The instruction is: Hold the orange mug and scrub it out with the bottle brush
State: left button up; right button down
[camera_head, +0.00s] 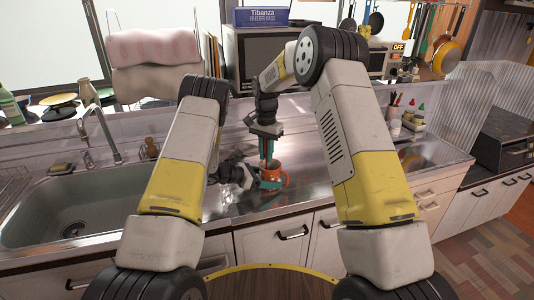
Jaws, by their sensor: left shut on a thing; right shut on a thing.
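The orange mug (278,174) stands upright at the front of the steel counter, with its handle to the right. My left gripper (268,184) reaches in from the left and is shut on the mug, its teal fingers low at the mug's side. My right gripper (268,152) points straight down above the mug's mouth. Its teal fingers are shut on a thin thing, which I take to be the bottle brush. The brush is mostly hidden by the fingers and the mug, so I cannot tell how deep it reaches inside.
The sink (85,205) with its faucet (100,130) lies to the left. A microwave (262,62) with a blue box (261,16) on top stands behind. Bottles and a utensil cup (394,113) stand at the right. The counter just right of the mug is clear.

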jog(key=shift+s+d, duration=0.2)
jog(key=shift+s, duration=0.15)
jog(key=shift+w+a, duration=0.1)
jog(key=shift+w, duration=0.85)
jog(key=shift+s+a, duration=0.15)
jog(key=shift+s, duration=0.3)
jog(key=shift+s+d+f, duration=0.2)
jog(key=shift+s+d, duration=0.05)
jog(key=shift+s, duration=0.35)
jog(key=shift+w+d+r, duration=0.15)
jog(key=shift+w+d, duration=0.4)
jog(key=shift+w, duration=0.05)
dwell(0.6)
